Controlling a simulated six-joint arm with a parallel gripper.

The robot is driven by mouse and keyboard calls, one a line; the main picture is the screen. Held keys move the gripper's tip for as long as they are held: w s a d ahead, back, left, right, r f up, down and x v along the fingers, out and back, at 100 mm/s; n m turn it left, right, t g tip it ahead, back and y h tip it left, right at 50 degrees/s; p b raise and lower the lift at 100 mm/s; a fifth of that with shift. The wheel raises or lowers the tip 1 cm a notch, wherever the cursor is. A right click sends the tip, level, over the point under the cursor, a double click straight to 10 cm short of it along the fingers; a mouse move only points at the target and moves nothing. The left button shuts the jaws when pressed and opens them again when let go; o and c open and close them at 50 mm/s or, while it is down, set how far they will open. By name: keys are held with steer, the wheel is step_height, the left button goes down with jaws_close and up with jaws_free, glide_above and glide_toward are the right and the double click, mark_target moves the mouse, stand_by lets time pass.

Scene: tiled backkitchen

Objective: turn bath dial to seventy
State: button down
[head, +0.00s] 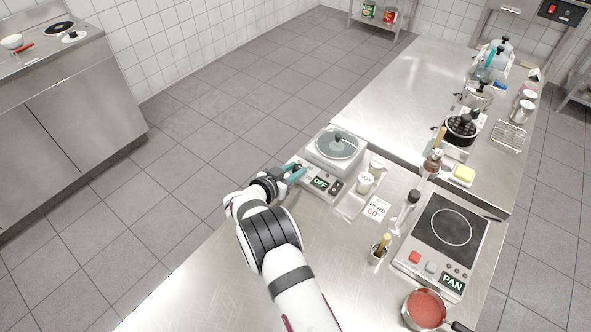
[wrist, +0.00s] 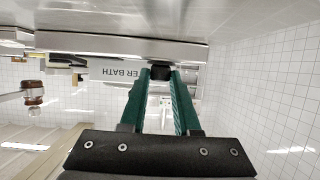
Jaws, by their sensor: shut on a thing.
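The water bath (head: 322,157) is a pale box with a round, glass-like lid on top, and its front panel has a dark display reading OFF (head: 320,183). My gripper (head: 293,173) is at the left end of that panel, with teal fingers. In the wrist view the fingers (wrist: 160,77) are closed on the small black bath dial (wrist: 160,72), beside the panel lettering "ER BATH". The dial's face and any pointer are hidden by the fingers.
A card reading HERB 60 (head: 376,209) lies right of the bath, near small jars (head: 364,183). A hob marked PAN (head: 444,240) and a saucepan of red sauce (head: 425,308) are farther right. Bare counter lies in front of the bath.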

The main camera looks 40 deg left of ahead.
steer(key=shift+a+r+m+h, duration=0.1)
steer(key=shift+a+m+h, duration=0.05)
steer(key=shift+m+h, duration=1.05)
steer(key=c, duration=0.6)
jaws_free()
steer(key=v, duration=1.5)
steer(key=shift+s+a+r, duration=0.25)
